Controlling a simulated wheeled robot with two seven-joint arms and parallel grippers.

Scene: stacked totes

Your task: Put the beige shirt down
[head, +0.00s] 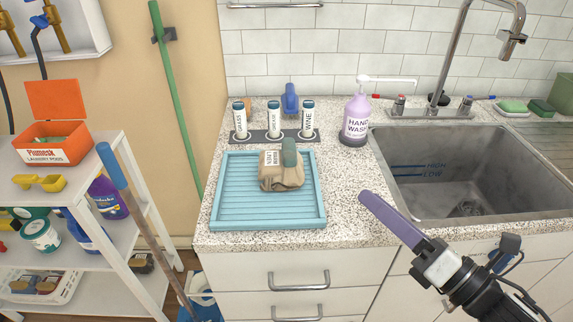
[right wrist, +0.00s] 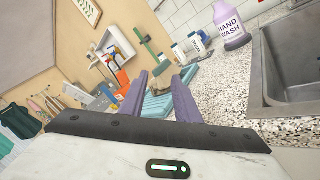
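The beige shirt (head: 287,182) lies as a crumpled bundle on the blue ribbed tray (head: 232,208), with a pale printed label at its left and a dark grey-green piece on top of it. My right gripper (head: 364,196) is in front of the counter, to the right of the tray and apart from the shirt. In the right wrist view its two purple fingers (right wrist: 160,83) stand apart with nothing gripped between them. My left gripper is in neither view.
A rack of labelled bottles (head: 273,136) stands behind the tray. A lilac hand wash bottle (head: 357,118) stands to its right, beside the sink (head: 455,175). A white shelf (head: 112,240) with an orange box (head: 52,142) is at the left. Bare counter lies between tray and sink.

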